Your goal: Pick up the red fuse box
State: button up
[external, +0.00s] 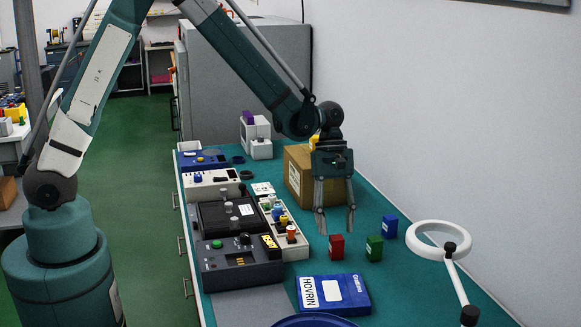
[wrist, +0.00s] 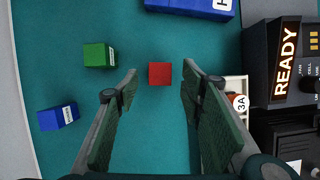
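The red fuse box (external: 336,247) is a small red block standing on the teal bench top. In the wrist view the red fuse box (wrist: 160,73) lies ahead of the gap between my fingertips, fully visible. My gripper (external: 335,222) points down above the bench, its two fingers spread apart. In the wrist view my gripper (wrist: 158,80) is open with nothing between the fingers. A green box (external: 374,248) and a blue box (external: 390,226) stand to the right of the red one.
A blue HOVRIN case (external: 345,294) lies in front of the boxes. A cardboard box (external: 299,176) stands behind my gripper. A black tester with a READY display (external: 240,262) is at left. A white ring lamp (external: 413,238) stands at right.

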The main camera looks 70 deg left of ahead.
aim_at(337, 237)
jog(key=shift+x, duration=2.3)
jog(key=shift+c, duration=0.2)
jog(key=c, duration=0.9)
